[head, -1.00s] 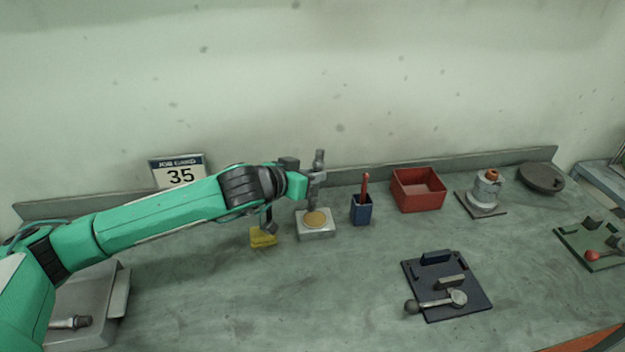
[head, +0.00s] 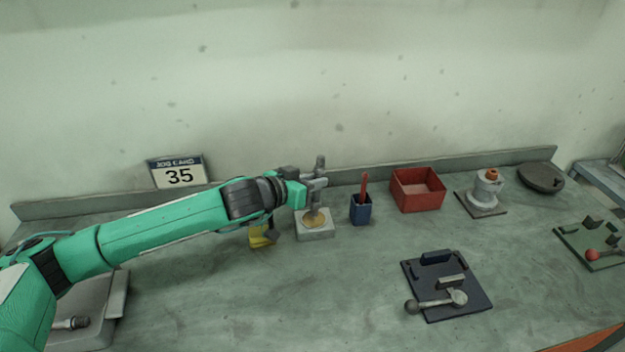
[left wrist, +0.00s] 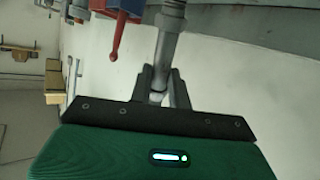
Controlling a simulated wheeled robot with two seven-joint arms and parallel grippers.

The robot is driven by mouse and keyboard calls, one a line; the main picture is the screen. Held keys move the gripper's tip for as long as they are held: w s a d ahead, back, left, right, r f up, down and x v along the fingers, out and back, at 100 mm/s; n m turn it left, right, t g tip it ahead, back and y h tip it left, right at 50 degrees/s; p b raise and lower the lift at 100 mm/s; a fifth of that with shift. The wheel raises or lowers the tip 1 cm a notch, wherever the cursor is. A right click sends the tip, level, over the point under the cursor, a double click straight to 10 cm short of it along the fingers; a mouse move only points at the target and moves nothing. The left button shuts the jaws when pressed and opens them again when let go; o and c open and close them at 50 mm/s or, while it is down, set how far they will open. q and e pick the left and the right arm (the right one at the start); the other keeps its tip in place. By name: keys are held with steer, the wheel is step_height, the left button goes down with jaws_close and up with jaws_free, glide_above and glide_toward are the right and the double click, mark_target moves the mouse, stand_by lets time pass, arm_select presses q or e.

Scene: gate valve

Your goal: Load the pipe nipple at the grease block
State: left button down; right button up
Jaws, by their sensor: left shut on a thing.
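My left gripper (head: 316,185) is shut on a grey metal pipe nipple (head: 319,164), held roughly upright. The nipple's lower end reaches down over the round tan grease pad on the pale grease block (head: 316,233). It looks to be at or very near the pad, but contact cannot be told for sure. In the left wrist view the fingers (left wrist: 164,88) close around the nipple (left wrist: 170,40); the grease block is not clear there. Another similar metal piece (head: 72,323) lies in the grey tray (head: 100,333) at the left. My right gripper is not in view.
A yellow block (head: 258,240) stands left of the grease block. A blue cup (head: 361,212) with a red stick stands close to its right, then a red bin (head: 405,201) and the valve (head: 486,196). A dark fixture board (head: 470,298) lies in front. The front middle is clear.

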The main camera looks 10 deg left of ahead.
arm_select(q)
steer(key=shift+f+b, duration=0.45)
steer(key=shift+b, duration=0.2)
stand_by(0.8)
steer(key=shift+s+a+f+b, duration=0.2)
steer(key=shift+a+f+b, duration=0.1)
steer(key=shift+f+b, duration=0.15)
